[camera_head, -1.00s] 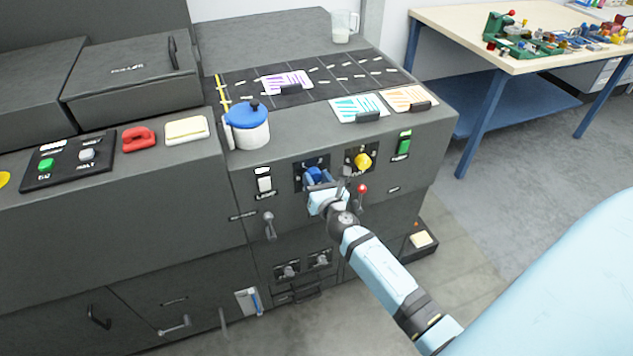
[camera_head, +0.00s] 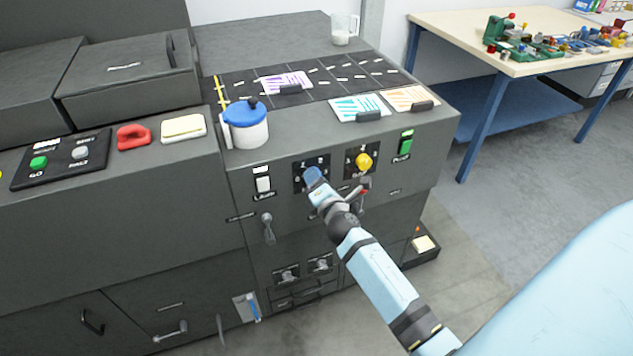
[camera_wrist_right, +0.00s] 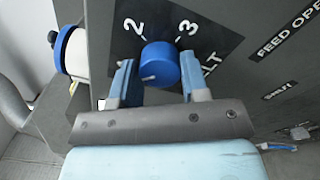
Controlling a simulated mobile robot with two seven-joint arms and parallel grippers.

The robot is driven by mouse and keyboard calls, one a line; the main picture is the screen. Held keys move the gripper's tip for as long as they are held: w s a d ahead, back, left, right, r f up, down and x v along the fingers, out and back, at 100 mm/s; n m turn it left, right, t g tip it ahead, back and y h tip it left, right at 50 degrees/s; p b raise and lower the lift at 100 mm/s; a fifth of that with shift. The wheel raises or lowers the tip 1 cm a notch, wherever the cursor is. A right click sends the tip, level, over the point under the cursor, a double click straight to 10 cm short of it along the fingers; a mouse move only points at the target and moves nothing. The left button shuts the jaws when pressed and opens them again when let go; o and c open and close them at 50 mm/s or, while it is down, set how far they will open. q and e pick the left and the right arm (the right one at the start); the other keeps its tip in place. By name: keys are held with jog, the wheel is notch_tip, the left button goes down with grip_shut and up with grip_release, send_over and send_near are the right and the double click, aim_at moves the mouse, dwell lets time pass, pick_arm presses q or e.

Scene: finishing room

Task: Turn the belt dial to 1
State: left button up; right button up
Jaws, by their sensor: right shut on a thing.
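The blue belt dial (camera_wrist_right: 160,63) sits on a dark panel plate between the fingers of my right gripper (camera_wrist_right: 160,80) in the wrist view. My right gripper (camera_head: 313,178) is shut on the dial, one finger on each side. The numerals 2 and 3 show above the dial, with the end of the BELT label at its right. The numeral 1 is not visible. A small white mark shows low on the dial's face. My left gripper is not in view.
A yellow dial (camera_head: 363,161) and a red-tipped lever (camera_head: 362,196) are close on the right. A blue-lidded pot (camera_head: 247,125) stands on the ledge above.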

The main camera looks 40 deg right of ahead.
jog(key=shift+m, duration=0.6)
jog(key=o, duration=0.9)
jog(key=b+v, duration=0.1)
jog(key=v, duration=1.2)
jog(key=shift+s+a+b, duration=0.15)
jog(key=shift+s+b, duration=0.2)
jog(key=shift+b, duration=0.05)
